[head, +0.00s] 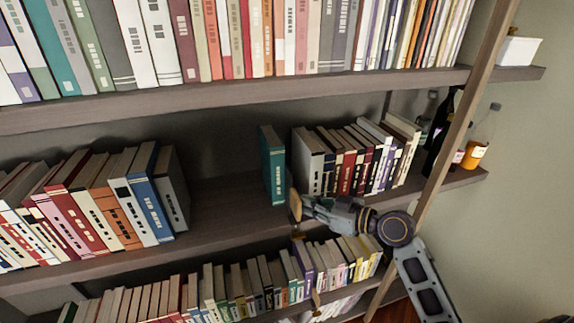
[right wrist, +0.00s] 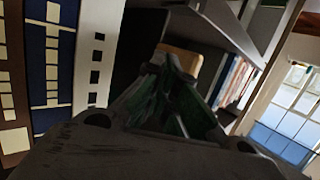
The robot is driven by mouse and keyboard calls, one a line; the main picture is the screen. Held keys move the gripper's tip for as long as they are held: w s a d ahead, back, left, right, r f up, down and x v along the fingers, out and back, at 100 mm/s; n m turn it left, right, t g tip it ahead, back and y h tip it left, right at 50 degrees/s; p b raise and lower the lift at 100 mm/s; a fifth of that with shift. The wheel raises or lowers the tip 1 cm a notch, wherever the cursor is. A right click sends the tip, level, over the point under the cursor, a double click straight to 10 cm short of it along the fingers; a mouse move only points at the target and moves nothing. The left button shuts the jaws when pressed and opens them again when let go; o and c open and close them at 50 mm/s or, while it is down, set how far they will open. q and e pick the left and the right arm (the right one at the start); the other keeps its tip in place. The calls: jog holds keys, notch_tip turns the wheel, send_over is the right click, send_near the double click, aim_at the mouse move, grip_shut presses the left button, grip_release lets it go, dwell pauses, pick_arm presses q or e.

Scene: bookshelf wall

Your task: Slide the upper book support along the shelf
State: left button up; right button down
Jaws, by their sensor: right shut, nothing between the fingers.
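The upper book support, as far as I can tell, is the small tan piece (head: 295,207) at the front edge of the middle shelf (head: 235,212), just below the teal book. A tan block also shows beyond the fingertips in the right wrist view (right wrist: 181,59). My right gripper (head: 306,207) reaches in from the right, its tip right beside the tan piece; I cannot tell whether they touch. Its fingers are shut with nothing between them, and they show in the right wrist view (right wrist: 177,82). My left gripper is not in view.
A teal book (head: 272,165) stands upright beside a right-hand row of books (head: 350,160). A leaning row (head: 100,205) fills the left, with bare shelf between. A slanted wooden post (head: 455,140) stands near my right arm. Bottles (head: 475,154) stand at the right end.

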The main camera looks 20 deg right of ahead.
jog(key=shift+a, duration=0.15)
jog(key=a+p, duration=0.2)
jog(key=a, duration=0.4)
jog(key=shift+a, duration=0.3)
dwell(1.0)
jog(key=shift+a, duration=0.3)
dwell(0.3)
jog(key=a+p, duration=0.1)
jog(key=a, duration=0.5)
jog(key=shift+a+p, duration=0.25)
jog(key=shift+p, duration=0.1)
dwell(1.0)
jog(key=shift+a, duration=0.2)
